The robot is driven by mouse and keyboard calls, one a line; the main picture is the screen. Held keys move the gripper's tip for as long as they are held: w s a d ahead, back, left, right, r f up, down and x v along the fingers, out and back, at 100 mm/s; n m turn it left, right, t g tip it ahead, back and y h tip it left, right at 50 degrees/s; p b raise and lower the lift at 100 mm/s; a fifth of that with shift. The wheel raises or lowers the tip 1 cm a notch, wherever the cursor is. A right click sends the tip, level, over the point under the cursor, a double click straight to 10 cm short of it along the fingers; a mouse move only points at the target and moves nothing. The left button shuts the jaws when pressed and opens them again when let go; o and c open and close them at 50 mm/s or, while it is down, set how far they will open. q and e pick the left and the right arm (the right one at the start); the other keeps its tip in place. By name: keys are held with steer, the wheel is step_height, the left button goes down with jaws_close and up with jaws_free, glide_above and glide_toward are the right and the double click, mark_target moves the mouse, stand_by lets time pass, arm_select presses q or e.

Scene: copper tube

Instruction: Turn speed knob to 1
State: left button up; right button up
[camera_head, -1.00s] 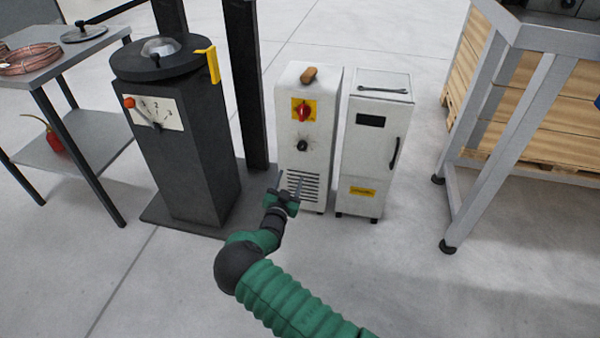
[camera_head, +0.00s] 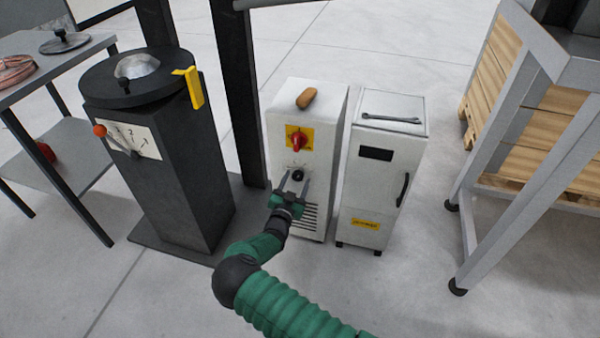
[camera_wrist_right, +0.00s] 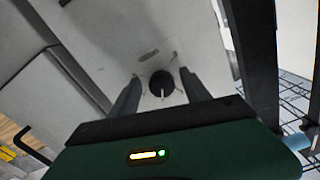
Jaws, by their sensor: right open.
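A white cabinet (camera_head: 285,215) stands in the middle with a small round black knob (camera_head: 297,174) on its front. The knob also shows in the right wrist view (camera_wrist_right: 161,80), with a white pointer line toward the bottom of that picture. Marks around it are too small to read. My right gripper (camera_head: 295,181) is open in front of the cabinet. In the right wrist view its two fingertips (camera_wrist_right: 160,85) appear on either side of the knob. I cannot tell whether they touch it. My left gripper is not in view.
A red switch (camera_head: 297,140) on a yellow plate sits above the knob. A brown-handled object (camera_head: 306,98) lies on top. A second white cabinet (camera_head: 378,190) stands close on the right, a dark machine (camera_head: 190,170) with a numbered lever panel on the left.

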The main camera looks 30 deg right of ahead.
steer(key=shift+a+r, duration=0.1)
steer(key=shift+r, duration=0.1)
steer(key=shift+c, duration=1.4)
jaws_close()
